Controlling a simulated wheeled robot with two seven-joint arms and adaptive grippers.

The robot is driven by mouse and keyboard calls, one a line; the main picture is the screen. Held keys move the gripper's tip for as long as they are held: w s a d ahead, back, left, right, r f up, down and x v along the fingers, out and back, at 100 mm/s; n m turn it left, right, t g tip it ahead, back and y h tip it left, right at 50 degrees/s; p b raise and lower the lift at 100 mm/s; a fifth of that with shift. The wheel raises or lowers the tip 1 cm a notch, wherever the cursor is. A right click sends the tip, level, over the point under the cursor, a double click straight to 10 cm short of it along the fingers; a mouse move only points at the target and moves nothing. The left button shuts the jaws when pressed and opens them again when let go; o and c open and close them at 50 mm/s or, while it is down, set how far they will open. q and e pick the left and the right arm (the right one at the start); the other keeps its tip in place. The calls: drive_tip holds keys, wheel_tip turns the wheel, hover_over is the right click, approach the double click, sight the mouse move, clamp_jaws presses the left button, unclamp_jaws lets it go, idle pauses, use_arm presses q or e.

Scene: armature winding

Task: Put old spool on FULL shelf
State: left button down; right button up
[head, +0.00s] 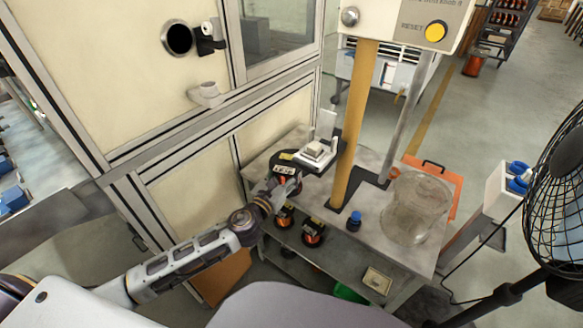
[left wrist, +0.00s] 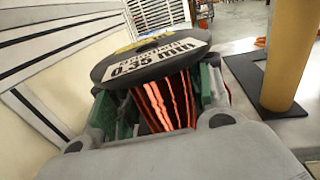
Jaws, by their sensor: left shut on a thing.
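My left gripper (head: 285,187) is shut on a spool in the head view, at the left end of the grey table. In the left wrist view the spool (left wrist: 158,88) has a black top flange with a label reading 0.35 mm and copper-coloured wire below it. The green-lined fingers of my left gripper (left wrist: 165,108) stand on both sides of the wire. Two more copper spools, one at the left (head: 284,216) and one at the right (head: 313,233), stand on the table just below the gripper. I cannot tell a FULL shelf sign in either view. My right gripper is not in view.
A yellow post (head: 355,125) rises from the table (head: 345,258). A white device (head: 316,153), a blue-capped bottle (head: 355,220) and a clear bucket (head: 415,208) stand on the table. A black fan (head: 555,205) is at the right. A dark rack (head: 500,35) with spools stands far back.

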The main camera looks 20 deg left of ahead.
use_arm(q)
drive_tip(key=shift+s+a+n+y, duration=0.25)
drive_tip(key=shift+s+a+y, duration=0.1)
drive_tip(key=shift+s, duration=0.3)
drive_tip(key=shift+s+a+n+y, duration=0.25)
drive_tip(key=shift+s+a, duration=0.1)
drive_tip(key=shift+s, duration=0.3)
drive_tip(key=shift+s+a+f+n+y, duration=0.1)
drive_tip(key=shift+s+a+n+y, duration=0.15)
drive_tip(key=shift+s+a+y, duration=0.45)
drive_tip(key=shift+s+a+f+n+y, duration=0.1)
drive_tip(key=shift+s+a+n+y, duration=0.15)
drive_tip(key=shift+s+a, duration=0.45)
drive_tip(key=shift+s+d, duration=0.1)
drive_tip(key=shift+s, duration=0.2)
